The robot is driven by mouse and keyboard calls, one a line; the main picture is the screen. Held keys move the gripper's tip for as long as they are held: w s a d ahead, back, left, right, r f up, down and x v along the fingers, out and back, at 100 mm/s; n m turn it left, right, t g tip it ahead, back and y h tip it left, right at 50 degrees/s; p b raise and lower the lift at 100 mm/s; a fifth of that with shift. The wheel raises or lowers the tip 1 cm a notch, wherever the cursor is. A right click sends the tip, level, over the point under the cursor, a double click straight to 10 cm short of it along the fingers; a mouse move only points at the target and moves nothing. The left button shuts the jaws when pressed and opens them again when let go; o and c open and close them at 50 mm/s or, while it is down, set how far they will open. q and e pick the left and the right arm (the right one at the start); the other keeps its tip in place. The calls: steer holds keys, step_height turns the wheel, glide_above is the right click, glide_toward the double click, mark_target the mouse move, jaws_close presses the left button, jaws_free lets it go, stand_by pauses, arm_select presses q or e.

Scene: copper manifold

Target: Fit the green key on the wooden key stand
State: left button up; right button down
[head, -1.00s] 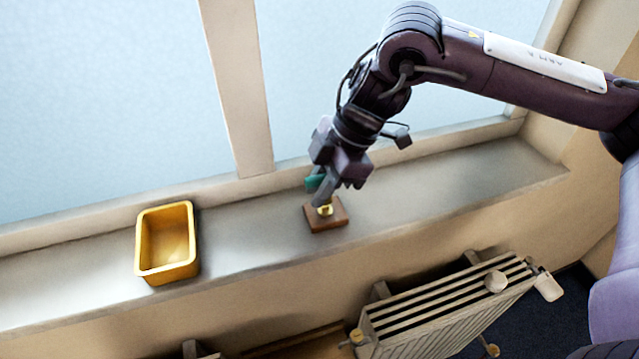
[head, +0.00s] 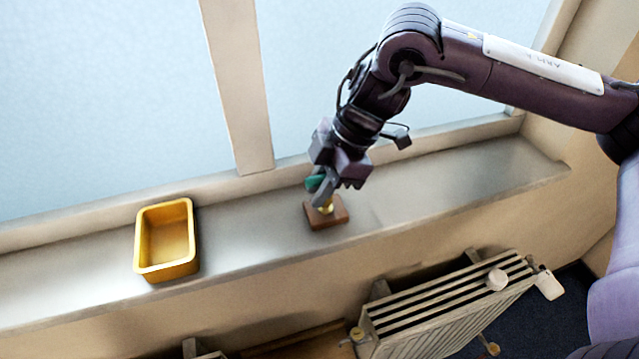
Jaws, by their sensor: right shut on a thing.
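The wooden key stand (head: 338,217) is a small brown block on the grey window sill, with a brass-coloured part (head: 326,208) on its top. My right gripper (head: 322,193) points down just above the stand and is shut on the green key (head: 314,183). Only a green piece of the key shows at the left of the fingers; the rest is hidden by the gripper. I cannot tell whether the key touches the brass part. My left gripper is not in view.
A yellow open tray (head: 167,270) stands on the sill (head: 245,225) to the left, and it looks empty. The window frame (head: 238,90) rises behind the sill. A radiator (head: 440,305) is below the sill's front edge. The sill right of the stand is clear.

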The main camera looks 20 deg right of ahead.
steer(key=shift+f+b, duration=0.4)
steer(key=shift+f, duration=0.2)
steer(key=c, duration=1.2)
jaws_free()
steer(key=shift+r, duration=0.1)
steer(key=b+v, duration=0.1)
steer(key=v, duration=0.5)
steer(key=shift+d+r, duration=0.15)
steer(key=shift+r, duration=0.05)
steer(key=shift+s+d+r, duration=0.1)
steer(key=shift+d+r, duration=0.15)
steer(key=shift+r, duration=0.25)
